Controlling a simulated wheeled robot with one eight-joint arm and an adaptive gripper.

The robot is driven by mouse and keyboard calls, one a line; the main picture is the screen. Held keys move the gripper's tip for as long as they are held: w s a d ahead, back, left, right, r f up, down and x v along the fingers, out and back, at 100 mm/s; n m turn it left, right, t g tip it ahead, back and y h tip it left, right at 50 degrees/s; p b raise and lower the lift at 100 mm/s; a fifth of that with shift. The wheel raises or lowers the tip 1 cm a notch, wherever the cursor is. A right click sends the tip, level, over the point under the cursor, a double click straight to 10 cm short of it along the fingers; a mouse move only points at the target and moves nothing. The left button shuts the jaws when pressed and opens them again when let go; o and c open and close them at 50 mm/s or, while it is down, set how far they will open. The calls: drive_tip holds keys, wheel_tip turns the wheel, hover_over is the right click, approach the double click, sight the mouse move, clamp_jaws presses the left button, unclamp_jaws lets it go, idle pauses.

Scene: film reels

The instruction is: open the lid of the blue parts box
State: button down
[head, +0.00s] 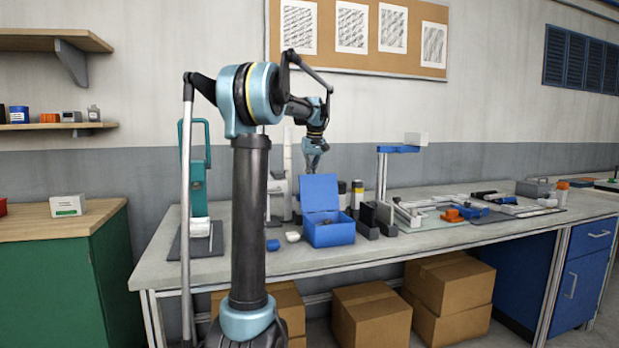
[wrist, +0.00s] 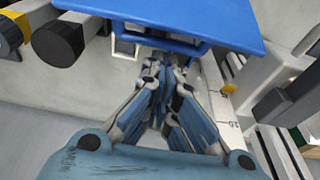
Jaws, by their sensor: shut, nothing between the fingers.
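The blue parts box (head: 330,236) stands on the grey workbench near its front edge. Its lid (head: 319,193) stands up, hinged open at the back, and small dark contents (head: 326,222) show inside. In the wrist view the blue lid (wrist: 205,22) spans the top. My gripper (head: 315,168) is shut and empty, just above the lid's top edge in the head view. Its fingers (wrist: 166,68) point toward the lid's underside region in the wrist view; I cannot tell whether they touch it.
Black upright blocks (head: 376,217) and dark cylinders stand right of the box. A teal device (head: 195,165) stands left. A blue-topped stand (head: 383,180) and a frame with loose parts lie farther right. Bare bench shows along the front edge (head: 400,247).

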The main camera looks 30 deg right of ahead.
drive_tip(key=shift+s+a+r+t+h, duration=0.1)
drive_tip(key=shift+s+a+r+t, duration=0.1)
drive_tip(key=shift+s+r+t, duration=0.5)
drive_tip(key=shift+s+a+r+t+h, duration=0.1)
drive_tip(key=shift+s+a+r+t, duration=0.15)
drive_tip(key=shift+s, duration=0.8)
drive_tip(key=shift+s+a+r+t+h, duration=0.15)
drive_tip(key=shift+s+r+t, duration=0.35)
drive_tip(key=shift+s, duration=0.35)
drive_tip(key=w+r, duration=0.1)
drive_tip(key=w, duration=0.3)
drive_tip(key=s+d+v, duration=0.1)
drive_tip(key=v, duration=0.8)
drive_tip(key=shift+a, duration=0.2)
drive_tip(key=shift+s+r, duration=0.1)
drive_tip(key=shift+s, duration=0.05)
